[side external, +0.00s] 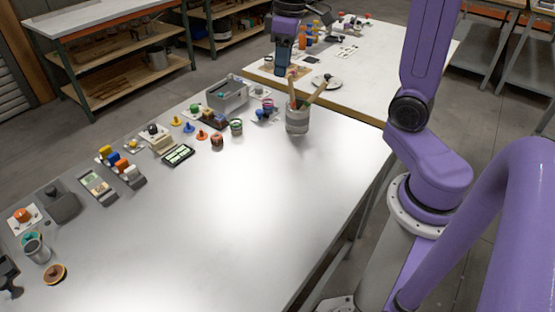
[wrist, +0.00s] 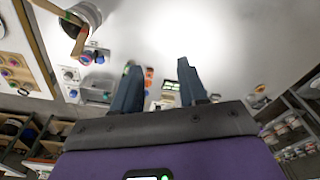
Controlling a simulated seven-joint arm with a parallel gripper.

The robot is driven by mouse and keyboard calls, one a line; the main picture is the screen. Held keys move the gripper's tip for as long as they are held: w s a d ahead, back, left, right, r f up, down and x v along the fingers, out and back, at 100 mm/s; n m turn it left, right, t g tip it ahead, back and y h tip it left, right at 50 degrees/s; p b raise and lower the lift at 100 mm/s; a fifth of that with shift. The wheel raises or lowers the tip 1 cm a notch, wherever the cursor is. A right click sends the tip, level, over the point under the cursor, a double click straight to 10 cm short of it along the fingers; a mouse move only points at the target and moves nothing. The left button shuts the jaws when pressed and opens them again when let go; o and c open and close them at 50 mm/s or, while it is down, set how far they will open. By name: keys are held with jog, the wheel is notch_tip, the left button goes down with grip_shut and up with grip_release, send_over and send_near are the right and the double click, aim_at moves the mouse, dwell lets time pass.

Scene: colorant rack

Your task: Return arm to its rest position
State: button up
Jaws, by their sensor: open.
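My purple arm reaches over the white table (side external: 230,210). My gripper (side external: 283,72) shows at the top middle of the side view, above the far end of the scene, with its dark blue fingers pointing down. In the wrist view my gripper (wrist: 157,72) has its two fingers well apart, with nothing between them. The colorant rack (side external: 120,165), with blue, yellow, orange and white parts, stands on the left side of the table, far from my gripper.
A grey pot (side external: 297,120) with brushes stands near the far right table edge. A grey open box (side external: 228,95) and several small coloured items line the back edge. A second table (side external: 360,70) lies behind. The middle of the near table is clear.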

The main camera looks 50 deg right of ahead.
jog(key=s+a+f+n, duration=0.2)
jog(key=s+a, duration=0.1)
jog(key=s, duration=0.4)
jog(key=s+a+f+n, duration=0.3)
jog(key=s, duration=0.5)
jog(key=s+a+f+n, duration=0.2)
jog(key=s+a, duration=0.2)
jog(key=s, duration=0.4)
jog(key=shift+s+f+n+g, duration=0.25)
jog(key=shift+f+n+g, duration=0.05)
jog(key=shift+f+g, duration=0.1)
